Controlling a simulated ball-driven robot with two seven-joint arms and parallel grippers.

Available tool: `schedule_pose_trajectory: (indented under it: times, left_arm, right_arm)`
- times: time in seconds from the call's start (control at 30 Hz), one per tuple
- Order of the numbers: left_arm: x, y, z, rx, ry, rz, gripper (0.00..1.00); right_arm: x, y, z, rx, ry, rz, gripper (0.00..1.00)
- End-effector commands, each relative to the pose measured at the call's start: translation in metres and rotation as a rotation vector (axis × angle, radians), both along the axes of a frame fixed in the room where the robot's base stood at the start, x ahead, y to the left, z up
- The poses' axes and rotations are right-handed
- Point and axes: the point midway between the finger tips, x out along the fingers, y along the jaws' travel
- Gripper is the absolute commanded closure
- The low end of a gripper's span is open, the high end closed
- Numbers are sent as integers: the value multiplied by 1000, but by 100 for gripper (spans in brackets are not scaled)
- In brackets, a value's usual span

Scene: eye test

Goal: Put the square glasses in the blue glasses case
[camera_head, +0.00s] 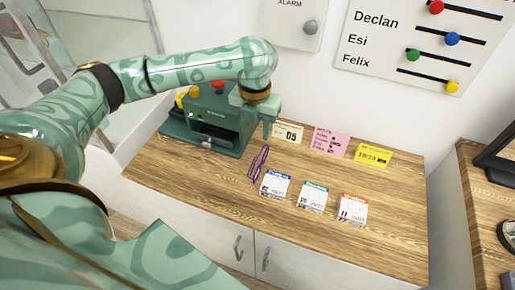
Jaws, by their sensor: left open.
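A thin purple wire-like frame (259,163), perhaps the glasses, is on the wooden counter, just right of the green machine. It is too small to tell the shape of its lenses. No blue glasses case can be made out in this view. My left gripper (256,118) is open above the counter, at the right side of the green machine and a little above and behind the purple frame. It appears empty and apart from the frame. My right gripper is not in view.
The green machine (205,140) stands at the counter's (330,235) left back. A white (288,133), a pink (325,143) and a yellow card (374,155) are along the back. Blue- (275,186), teal- (312,197) and orange-topped (352,209) cards stand in front. The counter's front is clear.

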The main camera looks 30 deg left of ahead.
Motion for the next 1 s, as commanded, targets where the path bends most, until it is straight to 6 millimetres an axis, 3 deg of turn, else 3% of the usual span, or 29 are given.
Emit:
schedule_pose_trajectory:
  times: [0.03, 0.23, 0.47, 0.6, 0.8, 1.0]
  left_arm:
    - [0, 0, -25, 0, 7, 2, 58]
    - [0, 0, -68, 0, 6, 3, 58]
    - [1, 0, -81, 1, 1, 4, 58]
    - [3, 1, -100, 0, 3, 4, 58]
    - [3, 1, -131, 1, 3, 3, 58]
    - [4, 1, -128, 1, -2, 3, 58]
  right_arm:
    - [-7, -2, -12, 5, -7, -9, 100]
    - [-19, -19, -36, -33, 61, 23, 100]
    - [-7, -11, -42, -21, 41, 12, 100]
    - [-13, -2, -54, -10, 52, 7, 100]
    - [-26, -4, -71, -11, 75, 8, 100]
    - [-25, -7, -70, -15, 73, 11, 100]
